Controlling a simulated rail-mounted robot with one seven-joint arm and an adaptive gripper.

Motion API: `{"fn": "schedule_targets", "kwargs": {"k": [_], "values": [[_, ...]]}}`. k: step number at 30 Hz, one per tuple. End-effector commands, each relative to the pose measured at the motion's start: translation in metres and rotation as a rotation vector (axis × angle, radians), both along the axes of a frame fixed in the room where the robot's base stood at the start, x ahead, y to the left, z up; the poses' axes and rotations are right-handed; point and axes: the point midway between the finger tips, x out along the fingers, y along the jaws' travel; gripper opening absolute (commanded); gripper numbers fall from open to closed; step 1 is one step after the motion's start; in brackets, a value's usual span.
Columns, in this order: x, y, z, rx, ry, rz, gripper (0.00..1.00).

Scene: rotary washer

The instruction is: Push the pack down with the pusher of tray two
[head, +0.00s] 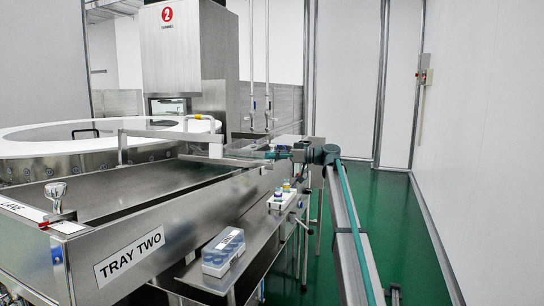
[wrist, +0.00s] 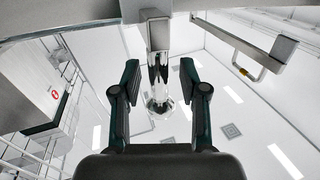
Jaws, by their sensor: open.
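Tray two (head: 130,257), a long steel tray with a dark bed, fills the left and middle of the head view. A thin steel bar, which looks like its pusher (head: 215,161), lies across the tray's far end. My gripper (head: 243,153) is at that bar's right end, small in the head view. In the wrist view my gripper (wrist: 160,85) is open, with one dark finger on each side of a steel post with a clear, shiny knob (wrist: 159,103). Contact between fingers and knob cannot be told. I cannot make out a pack on the tray.
A second clear-topped knob (head: 56,190) stands at the tray's near left corner. A bar with a yellow-white handle (head: 205,119) rises behind the tray, by the round white-rimmed washer (head: 40,135).

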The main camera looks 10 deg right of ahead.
Motion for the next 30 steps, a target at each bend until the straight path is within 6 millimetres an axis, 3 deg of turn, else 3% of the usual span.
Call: {"fn": "schedule_targets", "kwargs": {"k": [5, 18, 24, 30], "values": [[-0.004, -0.016, 0.0, 0.0, 0.0, -0.001, 0.43], [-0.025, -0.094, 0.0, 0.001, 0.0, -0.002, 0.43], [-0.03, -0.111, 0.0, 0.0, 0.0, -0.001, 0.43], [-0.031, -0.115, 0.0, 0.0, 0.0, 0.0, 0.43]]}}
